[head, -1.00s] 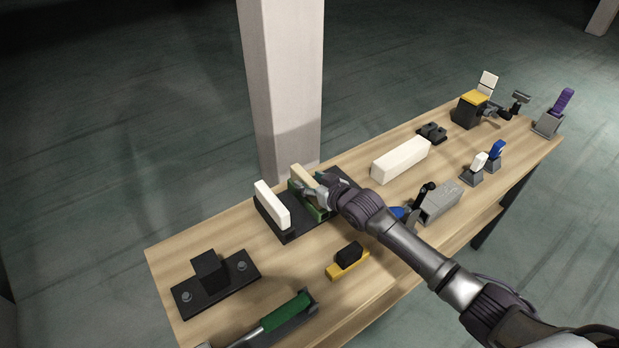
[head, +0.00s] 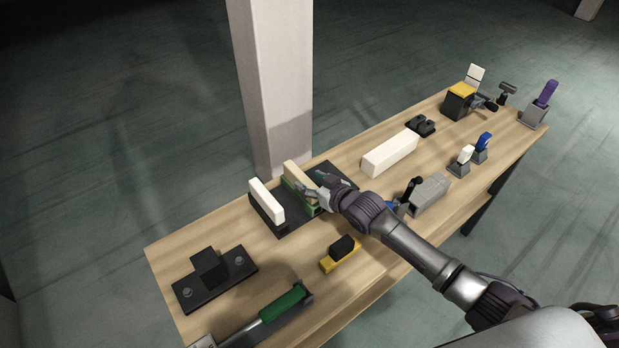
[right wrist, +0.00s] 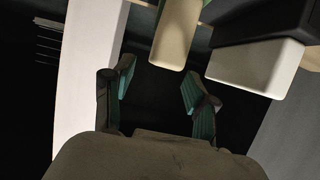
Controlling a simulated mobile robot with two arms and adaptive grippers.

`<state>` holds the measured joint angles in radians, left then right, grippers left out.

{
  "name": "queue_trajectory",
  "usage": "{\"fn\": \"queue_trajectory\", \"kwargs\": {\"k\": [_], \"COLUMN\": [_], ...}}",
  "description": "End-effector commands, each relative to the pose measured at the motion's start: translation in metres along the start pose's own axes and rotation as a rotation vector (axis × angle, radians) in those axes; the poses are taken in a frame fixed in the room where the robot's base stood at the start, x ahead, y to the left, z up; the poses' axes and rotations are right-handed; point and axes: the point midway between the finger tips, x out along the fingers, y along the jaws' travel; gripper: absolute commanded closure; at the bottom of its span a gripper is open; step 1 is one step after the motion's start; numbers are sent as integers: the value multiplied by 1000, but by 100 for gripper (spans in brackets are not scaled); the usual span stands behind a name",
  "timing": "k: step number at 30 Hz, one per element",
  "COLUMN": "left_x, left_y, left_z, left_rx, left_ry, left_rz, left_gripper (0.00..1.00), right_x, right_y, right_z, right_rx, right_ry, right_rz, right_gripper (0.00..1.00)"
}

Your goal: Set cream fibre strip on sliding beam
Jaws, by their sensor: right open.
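The cream fibre strip (head: 297,172) stands on edge on the green beam (head: 303,200), which sits on a dark base plate (head: 276,230). In the right wrist view the strip (right wrist: 176,34) shows beyond my fingertips. My right gripper (head: 316,185) is open beside the right end of the strip, and no object is held between its fingers (right wrist: 160,88). A small gap appears between fingers and strip in the wrist view. The strip's contact with the beam is partly hidden. My left gripper is not in view.
A white block (head: 266,199) stands left of the strip on the same plate; it also shows in the wrist view (right wrist: 255,66). A pale column (head: 272,80) rises close behind. A long white bar (head: 390,154) and yellow block (head: 340,260) lie nearby.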

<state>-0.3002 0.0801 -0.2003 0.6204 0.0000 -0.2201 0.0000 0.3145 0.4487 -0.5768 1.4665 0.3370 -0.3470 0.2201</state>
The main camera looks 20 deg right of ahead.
Motion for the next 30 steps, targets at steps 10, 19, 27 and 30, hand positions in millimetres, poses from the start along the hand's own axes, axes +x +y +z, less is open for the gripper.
{"fn": "queue_trajectory", "kwargs": {"k": [10, 19, 27, 30], "left_x": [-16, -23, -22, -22], "left_y": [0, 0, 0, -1], "left_z": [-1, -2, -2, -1], "left_rx": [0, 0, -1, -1], "left_ry": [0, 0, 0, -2], "left_rz": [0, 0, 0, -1], "left_gripper": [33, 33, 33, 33], "right_x": [-15, -24, -23, -25], "right_y": [0, 0, 0, 0], "right_z": [-1, 0, 0, 1], "right_rx": [0, -1, -1, -1], "right_ry": [-2, -1, -1, -1], "right_rz": [0, 0, 0, 0], "right_gripper": [43, 43, 43, 43]}}
